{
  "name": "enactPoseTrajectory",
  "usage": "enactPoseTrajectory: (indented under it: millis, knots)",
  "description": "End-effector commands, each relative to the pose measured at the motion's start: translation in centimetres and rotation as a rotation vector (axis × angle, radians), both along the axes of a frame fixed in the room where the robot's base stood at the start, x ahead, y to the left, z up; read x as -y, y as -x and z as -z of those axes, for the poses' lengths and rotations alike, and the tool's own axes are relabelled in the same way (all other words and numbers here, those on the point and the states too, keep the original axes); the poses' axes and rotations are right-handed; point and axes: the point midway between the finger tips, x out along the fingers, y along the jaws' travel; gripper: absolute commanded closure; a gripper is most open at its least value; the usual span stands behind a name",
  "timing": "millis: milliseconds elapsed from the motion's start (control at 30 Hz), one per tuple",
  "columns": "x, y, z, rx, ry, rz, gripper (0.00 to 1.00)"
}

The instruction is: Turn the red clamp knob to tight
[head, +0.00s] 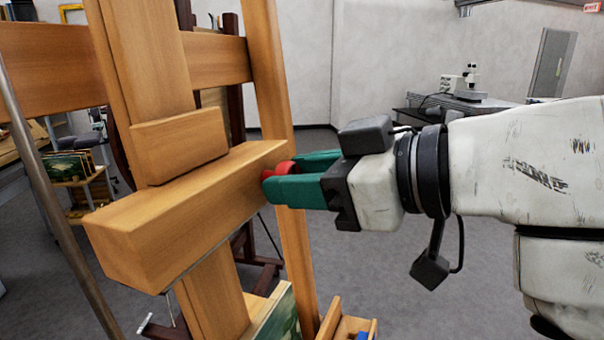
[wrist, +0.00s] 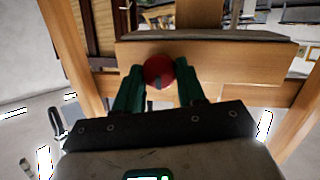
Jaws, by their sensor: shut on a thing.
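The red clamp knob (head: 280,169) sits on the right side of the wooden easel's crossbar (head: 190,215) in the head view. It also shows in the wrist view (wrist: 158,70) as a round red knob with a dark mark at its lower edge. My gripper (head: 284,178) has green fingers and is shut on the knob, one finger on each side. In the wrist view the two fingertips (wrist: 158,73) flank the knob, left and right. Part of the knob is hidden behind the near finger in the head view.
Easel uprights (head: 275,100) stand close behind the knob. A wooden box (head: 345,325) and a painting (head: 275,315) are low near the easel. A bench with a microscope (head: 470,82) stands at the back right. Grey floor is open between.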

Motion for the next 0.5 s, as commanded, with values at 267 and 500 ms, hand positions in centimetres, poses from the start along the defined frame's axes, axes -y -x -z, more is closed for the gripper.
enactPoseTrajectory:
  millis: [267, 500]
  knots:
    - [0.09, -0.12, -0.08, 0.001, -0.001, 0.004, 0.40]
    - [0.05, -0.05, -0.05, 0.001, -0.001, 0.001, 0.36]
